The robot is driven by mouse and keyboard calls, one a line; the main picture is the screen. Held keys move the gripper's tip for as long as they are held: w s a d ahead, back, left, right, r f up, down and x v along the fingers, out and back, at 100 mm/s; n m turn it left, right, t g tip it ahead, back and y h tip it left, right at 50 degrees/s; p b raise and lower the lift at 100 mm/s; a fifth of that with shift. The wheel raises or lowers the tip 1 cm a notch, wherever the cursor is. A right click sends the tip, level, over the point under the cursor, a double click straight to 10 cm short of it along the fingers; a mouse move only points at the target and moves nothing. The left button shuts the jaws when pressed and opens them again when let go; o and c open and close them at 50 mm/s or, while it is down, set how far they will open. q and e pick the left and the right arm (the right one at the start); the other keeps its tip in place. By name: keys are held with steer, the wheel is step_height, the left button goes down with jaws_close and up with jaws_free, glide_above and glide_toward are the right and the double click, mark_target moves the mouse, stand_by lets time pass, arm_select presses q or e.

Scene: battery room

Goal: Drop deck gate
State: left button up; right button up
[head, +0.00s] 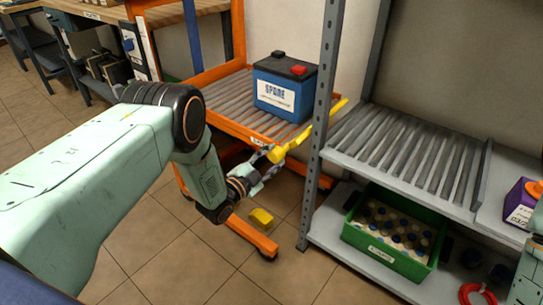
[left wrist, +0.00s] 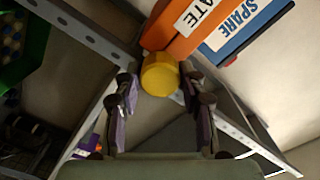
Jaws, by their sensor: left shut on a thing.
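The deck gate is a yellow bar (head: 305,136) along the front right edge of the orange cart's roller deck (head: 222,101). It slants up toward the back right and stands at about deck height. My left gripper (head: 268,163) is shut on the bar's near end. In the left wrist view the round yellow end (left wrist: 160,75) sits between the two fingers (left wrist: 155,92), beside an orange edge with a label ending in "ATE". A blue SPARE battery (head: 284,88) with a red cap stands upright on the deck, behind the gate. My right gripper does not show.
A grey shelf (head: 400,152) with rollers stands to the right, its upright post (head: 322,120) close to the gate. A green crate (head: 388,238) of bottles is below. A yellow pedal-like block (head: 261,218) is low by the cart's orange leg. A purple box (head: 522,204) is far right.

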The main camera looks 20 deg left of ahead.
arm_select(q)
steer(key=m+p, duration=0.1)
steer(key=m, duration=0.4)
steer(key=shift+p, duration=0.35)
steer(key=shift+m+p, duration=0.55)
steer(key=shift+m, duration=1.85)
steer(key=o, duration=1.2)
steer(key=shift+c, duration=0.2)
steer(key=shift+s+a, duration=0.1)
steer(key=v, duration=1.2)
steer(key=shift+r, duration=0.1)
